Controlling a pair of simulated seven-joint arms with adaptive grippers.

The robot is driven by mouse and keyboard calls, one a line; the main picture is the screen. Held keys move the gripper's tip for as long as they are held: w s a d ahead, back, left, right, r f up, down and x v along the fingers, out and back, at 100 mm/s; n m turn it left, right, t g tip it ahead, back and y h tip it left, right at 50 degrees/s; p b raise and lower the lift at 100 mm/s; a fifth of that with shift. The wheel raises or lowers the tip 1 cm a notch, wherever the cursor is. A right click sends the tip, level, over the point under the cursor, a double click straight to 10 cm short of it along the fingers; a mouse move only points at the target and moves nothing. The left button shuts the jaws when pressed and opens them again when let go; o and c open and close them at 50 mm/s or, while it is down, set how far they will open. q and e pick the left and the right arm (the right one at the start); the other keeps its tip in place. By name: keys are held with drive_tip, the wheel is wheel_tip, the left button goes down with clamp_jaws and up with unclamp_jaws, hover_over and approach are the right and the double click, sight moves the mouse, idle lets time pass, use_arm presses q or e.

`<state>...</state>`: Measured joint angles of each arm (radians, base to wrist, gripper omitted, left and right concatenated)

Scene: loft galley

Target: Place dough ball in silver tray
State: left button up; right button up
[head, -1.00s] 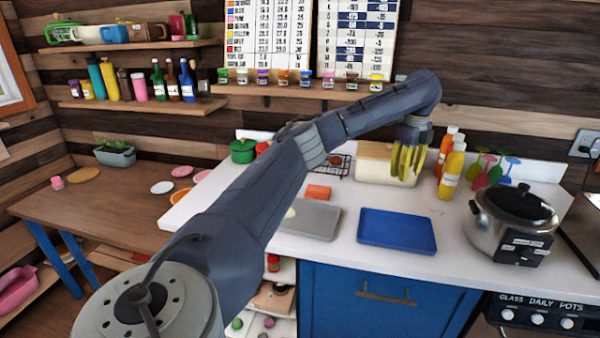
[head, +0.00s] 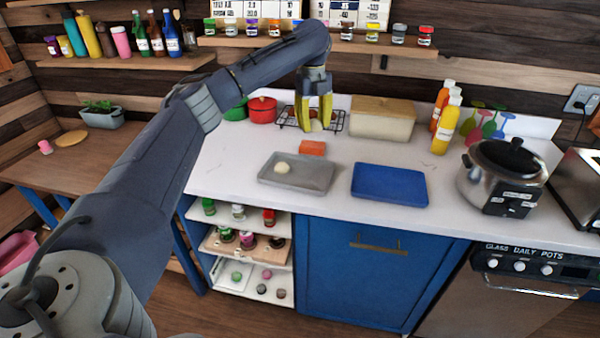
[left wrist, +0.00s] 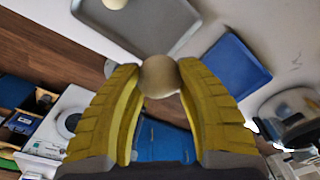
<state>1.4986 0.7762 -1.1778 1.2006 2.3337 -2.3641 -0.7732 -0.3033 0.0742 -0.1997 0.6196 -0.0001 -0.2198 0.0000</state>
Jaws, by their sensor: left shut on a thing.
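My left gripper (head: 318,116) is shut on a pale dough ball (head: 316,126). It hangs fingers-down in front of the wire rack, behind the silver tray. In the left wrist view the dough ball (left wrist: 160,76) sits between the yellow fingertips (left wrist: 160,88). The silver tray (head: 310,184) lies on the white counter, and its rim and floor also show in the left wrist view (left wrist: 165,25). A second dough ball (head: 282,168) rests in the tray's left part. My right gripper is not in view.
A blue tray (head: 389,184) lies right of the silver tray. An orange block (head: 312,148) sits just behind the silver tray. A cream box (head: 381,122), a wire rack (head: 292,122), bottles (head: 445,125) and a steel cooker (head: 500,175) stand around. Counter left of the silver tray is clear.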

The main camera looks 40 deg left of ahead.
sight(312, 176)
use_arm(q)
wheel_tip(312, 176, down, 18)
drive_tip(key=shift+f, duration=0.15)
idle(0.6)
drive_tip(key=o, duration=1.1)
drive_tip(key=r, duration=1.2)
drive_tip(key=shift+a, duration=0.35)
